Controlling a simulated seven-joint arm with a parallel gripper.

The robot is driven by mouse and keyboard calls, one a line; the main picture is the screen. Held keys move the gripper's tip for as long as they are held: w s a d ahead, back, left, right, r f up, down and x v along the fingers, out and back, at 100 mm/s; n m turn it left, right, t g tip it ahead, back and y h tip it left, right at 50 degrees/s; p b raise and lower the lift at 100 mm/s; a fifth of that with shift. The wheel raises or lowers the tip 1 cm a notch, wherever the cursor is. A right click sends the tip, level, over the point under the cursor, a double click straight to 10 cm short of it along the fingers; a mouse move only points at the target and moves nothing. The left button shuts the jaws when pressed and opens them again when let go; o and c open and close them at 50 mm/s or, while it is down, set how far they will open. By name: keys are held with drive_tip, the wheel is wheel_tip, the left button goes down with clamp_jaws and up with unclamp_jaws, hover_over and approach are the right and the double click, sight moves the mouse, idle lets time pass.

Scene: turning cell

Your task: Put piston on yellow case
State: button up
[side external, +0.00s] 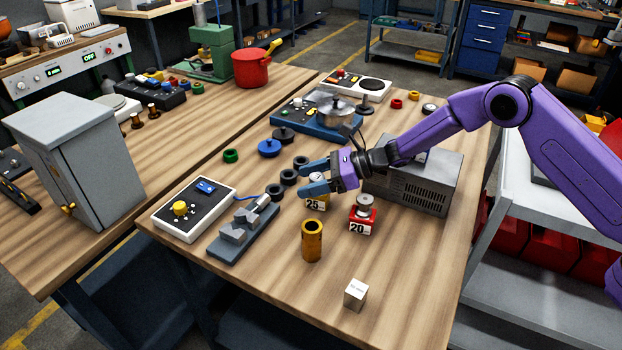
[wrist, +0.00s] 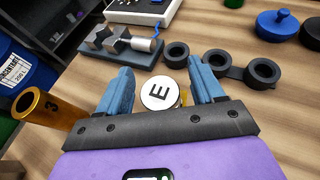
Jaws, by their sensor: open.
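A yellow case (side external: 317,206) labelled 25 stands on the wooden table in the side view, partly hidden under my gripper (side external: 307,180). In the wrist view, a round silver piece (wrist: 159,91) with a black E on its face sits between my fingers (wrist: 162,72). It may be the piston, but I cannot tell for sure. A sliver of yellow (wrist: 184,97) shows beside it, so it seems to be on or above the yellow case. My fingers are open on either side of it, with gaps visible.
A red case (side external: 362,222) labelled 20 bears a metal piece, right of the yellow one. A brass sleeve (side external: 312,240) stands in front, and a white cube (side external: 355,294) nearer the edge. A grey vise block (side external: 240,235), black rings (side external: 289,177) and a grey box (side external: 425,180) are close.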

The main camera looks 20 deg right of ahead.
drive_tip(key=shift+d+r, duration=0.1)
drive_tip(key=shift+r, duration=0.1)
drive_tip(key=v, duration=1.1)
drive_tip(key=shift+d, duration=0.4)
drive_tip(key=shift+s+r, duration=0.1)
drive_tip(key=shift+r, duration=0.05)
